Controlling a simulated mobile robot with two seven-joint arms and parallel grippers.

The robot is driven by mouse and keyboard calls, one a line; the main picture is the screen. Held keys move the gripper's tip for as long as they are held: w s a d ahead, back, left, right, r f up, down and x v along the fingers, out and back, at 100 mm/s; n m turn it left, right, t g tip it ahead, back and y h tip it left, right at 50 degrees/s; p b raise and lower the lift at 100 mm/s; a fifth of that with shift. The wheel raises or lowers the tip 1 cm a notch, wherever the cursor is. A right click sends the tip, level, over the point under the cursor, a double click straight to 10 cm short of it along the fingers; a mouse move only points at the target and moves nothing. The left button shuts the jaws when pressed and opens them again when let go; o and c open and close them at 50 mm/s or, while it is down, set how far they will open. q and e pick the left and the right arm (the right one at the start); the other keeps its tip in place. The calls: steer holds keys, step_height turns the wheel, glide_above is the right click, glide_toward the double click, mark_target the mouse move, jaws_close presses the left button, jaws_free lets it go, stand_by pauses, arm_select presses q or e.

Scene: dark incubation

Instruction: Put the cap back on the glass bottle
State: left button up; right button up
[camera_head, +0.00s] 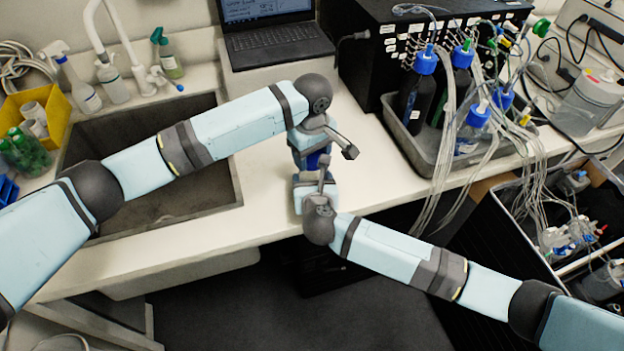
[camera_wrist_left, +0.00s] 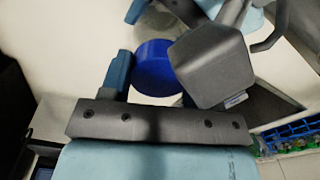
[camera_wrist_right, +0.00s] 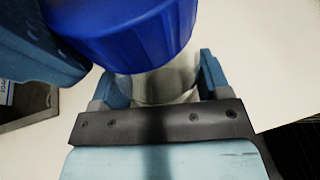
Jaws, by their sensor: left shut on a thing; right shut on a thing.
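The blue cap (camera_wrist_left: 153,68) is held between the fingers of my left gripper (camera_wrist_left: 158,78). It also shows large at the top of the right wrist view (camera_wrist_right: 140,35), and as a small patch in the head view (camera_head: 318,160). The glass bottle (camera_wrist_right: 163,86) is clear and held between the fingers of my right gripper (camera_wrist_right: 157,82), just below the cap. The cap covers the view of the bottle's mouth, so I cannot tell whether they touch. In the head view my left gripper (camera_head: 310,152) is directly above my right gripper (camera_head: 307,188); the bottle is mostly hidden there.
The grippers are over the front of the white counter (camera_head: 375,185). A sink (camera_head: 180,205) lies left. A grey tray (camera_head: 425,150) with tubed, blue-capped bottles stands right. A laptop (camera_head: 268,35) is behind. The counter between sink and tray is mostly clear.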

arm_select(q)
steer(key=m, duration=0.3)
steer(key=shift+m, duration=0.4)
steer(key=m, duration=0.5)
steer(key=o, duration=1)
